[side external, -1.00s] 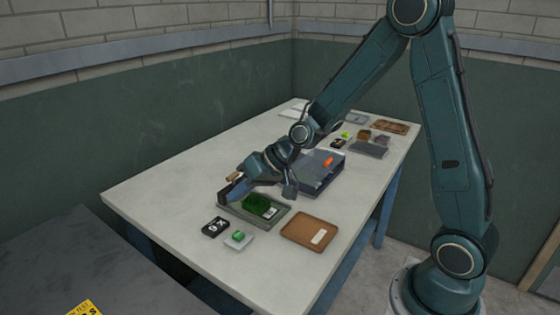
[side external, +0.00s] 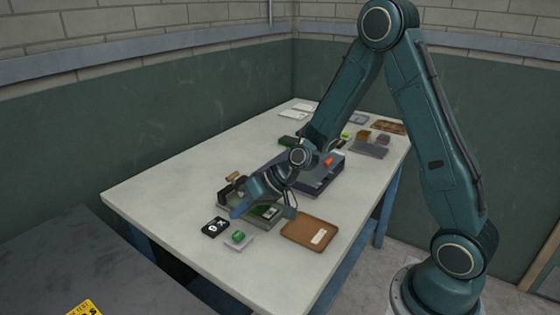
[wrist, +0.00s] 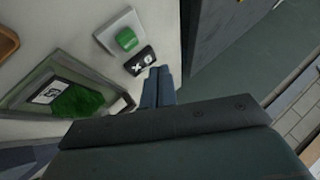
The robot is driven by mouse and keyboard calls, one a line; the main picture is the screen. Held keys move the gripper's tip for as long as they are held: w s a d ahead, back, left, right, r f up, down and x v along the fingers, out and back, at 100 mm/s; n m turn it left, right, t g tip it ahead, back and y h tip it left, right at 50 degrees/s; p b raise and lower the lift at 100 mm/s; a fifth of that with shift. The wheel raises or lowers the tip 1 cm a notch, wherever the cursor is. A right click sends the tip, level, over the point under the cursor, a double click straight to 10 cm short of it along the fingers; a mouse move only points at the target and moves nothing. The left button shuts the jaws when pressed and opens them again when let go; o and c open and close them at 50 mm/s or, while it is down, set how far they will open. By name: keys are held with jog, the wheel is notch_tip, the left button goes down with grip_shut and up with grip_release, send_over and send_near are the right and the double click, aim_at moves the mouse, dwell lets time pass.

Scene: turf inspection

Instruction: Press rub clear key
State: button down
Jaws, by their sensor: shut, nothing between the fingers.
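A small black block with two white marks, one an X (side external: 215,227), lies on the table in front of the turf tray; it also shows in the wrist view (wrist: 140,60). Beside it is a pale plate (side external: 246,242) with a green button (side external: 238,236), seen too in the wrist view (wrist: 127,38). Which one is the rub clear key is not readable. My gripper (side external: 236,213) is shut and empty, pointing down close to the black block. In the wrist view its fingertips (wrist: 159,72) appear just beside the block; contact cannot be told.
The grey tray (wrist: 18,99) with green turf (wrist: 78,101) and a small white card is partly under my gripper. A brown tray (side external: 295,232) is to its right. A dark blue-grey box (side external: 325,182) stands behind. The table's near left is clear.

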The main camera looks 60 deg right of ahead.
aim_at(243, 234)
jog(key=shift+f, duration=1.75)
jog(key=shift+f, duration=0.15)
dwell(0.8)
jog(key=shift+f, duration=0.3)
jog(key=shift+f, duration=0.5)
dwell(1.1)
jog(key=shift+r, duration=0.95)
jog(key=shift+r, duration=0.1)
jog(key=shift+r, duration=2.4)
